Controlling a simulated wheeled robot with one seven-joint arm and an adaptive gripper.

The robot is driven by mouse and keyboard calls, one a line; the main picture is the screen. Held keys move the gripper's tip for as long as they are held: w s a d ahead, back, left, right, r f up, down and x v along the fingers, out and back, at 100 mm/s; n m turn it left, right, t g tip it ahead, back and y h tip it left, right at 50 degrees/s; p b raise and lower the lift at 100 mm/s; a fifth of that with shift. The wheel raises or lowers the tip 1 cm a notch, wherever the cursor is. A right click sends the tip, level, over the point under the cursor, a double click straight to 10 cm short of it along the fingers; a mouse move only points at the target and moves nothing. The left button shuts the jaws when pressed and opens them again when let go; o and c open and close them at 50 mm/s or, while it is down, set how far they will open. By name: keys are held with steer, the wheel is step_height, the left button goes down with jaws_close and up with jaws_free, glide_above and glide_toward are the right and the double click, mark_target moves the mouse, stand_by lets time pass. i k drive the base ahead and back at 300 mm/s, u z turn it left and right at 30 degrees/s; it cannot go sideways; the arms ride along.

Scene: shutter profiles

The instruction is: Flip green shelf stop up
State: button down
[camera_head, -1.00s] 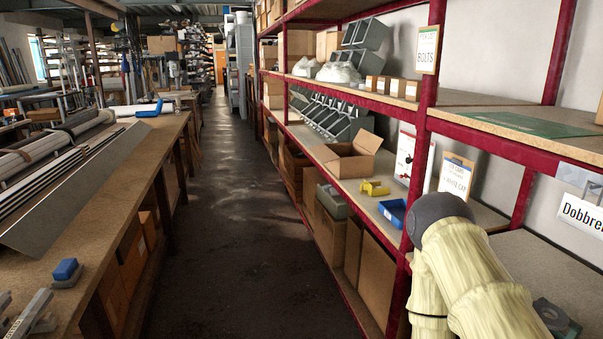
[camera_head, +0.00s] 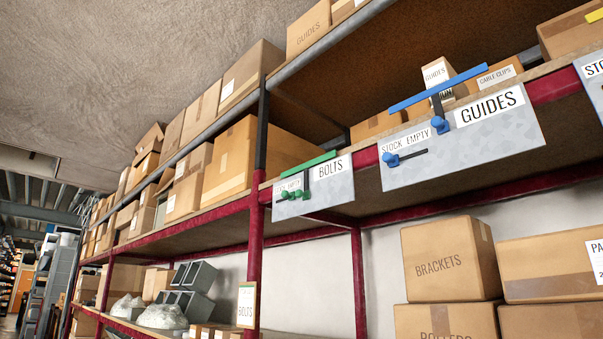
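The green shelf stop (camera_head: 308,166) is a thin green bar on a dark upright piece. It is mounted on a grey metal plate (camera_head: 335,187) labelled BOLTS on the upper red shelf, right of a shelf post. The bar stands at the plate's top edge, near the shelf edge. Green knobs (camera_head: 293,194) sit low on the plate, beside a label that is partly covered. My gripper is not in view.
A blue stop (camera_head: 437,88) with blue knobs is on a larger plate (camera_head: 465,138) labelled GUIDES to the right. Cardboard boxes (camera_head: 232,160) fill the shelf left of the post. BRACKETS and other boxes (camera_head: 450,258) stand on a lower shelf.

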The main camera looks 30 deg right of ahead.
mark_target(299, 193)
steer(key=k, duration=1.35)
steer(key=z, duration=0.2)
steer(key=i, duration=0.95)
steer(key=u, duration=0.5)
